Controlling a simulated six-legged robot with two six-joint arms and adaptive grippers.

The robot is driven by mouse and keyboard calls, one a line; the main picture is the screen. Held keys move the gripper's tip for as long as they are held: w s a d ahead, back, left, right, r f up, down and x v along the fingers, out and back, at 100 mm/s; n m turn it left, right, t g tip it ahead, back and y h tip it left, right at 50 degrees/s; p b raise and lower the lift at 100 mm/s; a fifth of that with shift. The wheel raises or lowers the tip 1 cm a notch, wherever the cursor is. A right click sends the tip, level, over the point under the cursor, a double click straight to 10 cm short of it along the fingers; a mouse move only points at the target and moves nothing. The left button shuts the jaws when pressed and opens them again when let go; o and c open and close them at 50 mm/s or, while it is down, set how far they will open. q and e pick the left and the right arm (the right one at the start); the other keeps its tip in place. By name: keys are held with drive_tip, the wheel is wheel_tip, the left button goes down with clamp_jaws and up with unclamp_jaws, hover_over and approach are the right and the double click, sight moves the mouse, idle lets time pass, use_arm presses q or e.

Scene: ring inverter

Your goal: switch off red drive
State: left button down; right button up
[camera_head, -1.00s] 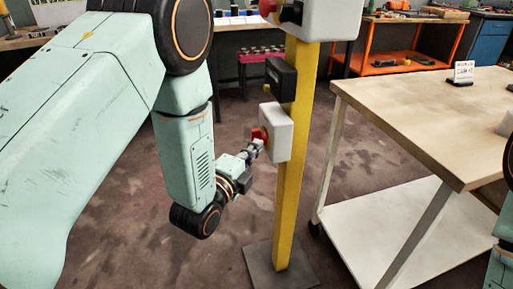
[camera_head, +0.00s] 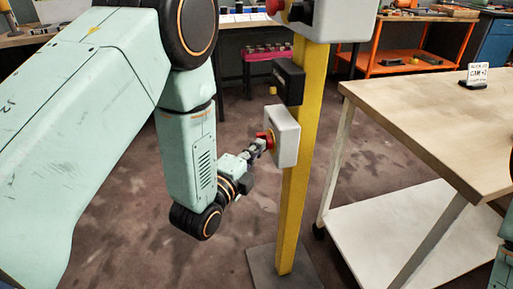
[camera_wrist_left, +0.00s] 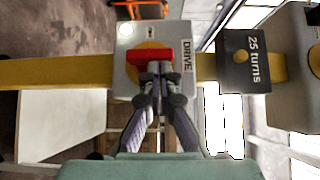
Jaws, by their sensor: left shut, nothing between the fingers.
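The red drive switch is a red handle (camera_wrist_left: 150,55) on a yellow disc, on the front of a grey box (camera_wrist_left: 128,72) marked DRIVE. In the head view the red handle (camera_head: 264,138) faces left on the box (camera_head: 286,134), which is fixed to a yellow post (camera_head: 296,215). My left gripper (camera_wrist_left: 153,70) is shut with nothing between its fingers. Its tips are at the red handle and overlap its lower edge in the wrist view; I cannot tell whether they touch. In the head view the left gripper (camera_head: 258,146) is right beside the handle. My right gripper is out of view.
A black box (camera_head: 288,82), marked "25 turns" in the wrist view (camera_wrist_left: 245,62), sits above the drive box. Higher up is a larger grey box (camera_head: 335,18) with another red knob (camera_head: 274,7). A wooden-topped table (camera_head: 440,115) stands to the right.

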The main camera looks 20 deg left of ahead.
use_arm(q)
drive_tip(key=shift+s+r+p, duration=0.15)
drive_tip(key=shift+r+p, duration=0.2)
drive_tip(key=shift+p, duration=0.15)
drive_tip(key=shift+w+f+n+g+p, duration=0.15)
drive_tip(key=shift+w+n+g+p, duration=0.05)
drive_tip(key=shift+n+g+p, duration=0.1)
